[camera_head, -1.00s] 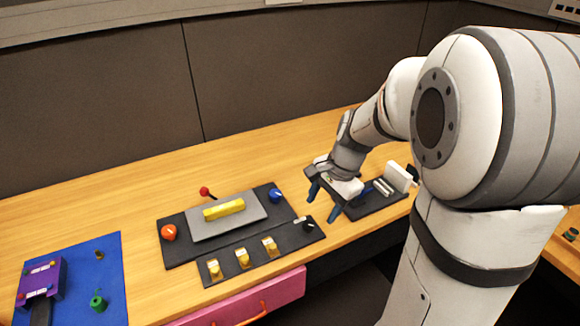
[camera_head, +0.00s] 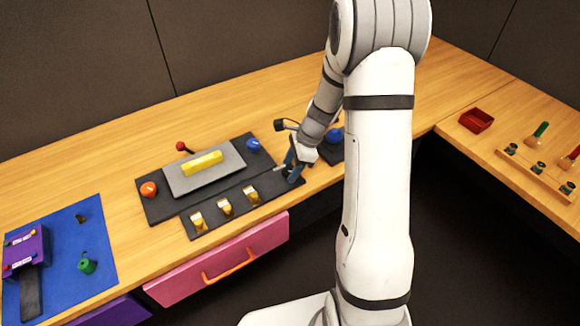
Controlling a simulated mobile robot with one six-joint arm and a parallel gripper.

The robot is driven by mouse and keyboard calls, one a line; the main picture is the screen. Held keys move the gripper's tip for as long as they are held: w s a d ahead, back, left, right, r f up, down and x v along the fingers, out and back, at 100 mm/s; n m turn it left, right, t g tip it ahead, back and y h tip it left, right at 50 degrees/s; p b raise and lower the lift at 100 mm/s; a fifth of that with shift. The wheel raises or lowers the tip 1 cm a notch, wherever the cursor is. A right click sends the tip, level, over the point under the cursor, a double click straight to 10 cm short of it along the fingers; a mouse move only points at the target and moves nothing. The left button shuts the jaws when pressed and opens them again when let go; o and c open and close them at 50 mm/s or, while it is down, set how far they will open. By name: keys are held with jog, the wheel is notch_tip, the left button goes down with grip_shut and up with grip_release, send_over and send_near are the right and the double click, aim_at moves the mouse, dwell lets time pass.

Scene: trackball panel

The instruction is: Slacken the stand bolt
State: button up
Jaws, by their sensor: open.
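My gripper (camera_head: 291,171) has blue fingers and is open. It is low at the right end of the dark control panel (camera_head: 232,198), by the dark knob there, which it largely covers. I cannot tell whether it touches the knob. No part is clearly recognisable as the stand bolt. A green knob (camera_head: 87,263) and a small dark post (camera_head: 81,218) stand on the same mat.
The panel carries an orange knob (camera_head: 148,189), a blue knob (camera_head: 253,145), a yellow bar (camera_head: 202,163) and several yellow switches. A blue ball (camera_head: 335,135) is partly behind my arm. A tool rack (camera_head: 538,172) and red tray (camera_head: 476,121) are at right. A pink drawer (camera_head: 218,262) is below.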

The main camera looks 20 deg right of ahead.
jog(key=shift+a+f, duration=0.15)
jog(key=shift+f, duration=0.15)
jog(key=c, duration=1)
jog(key=shift+o, duration=0.2)
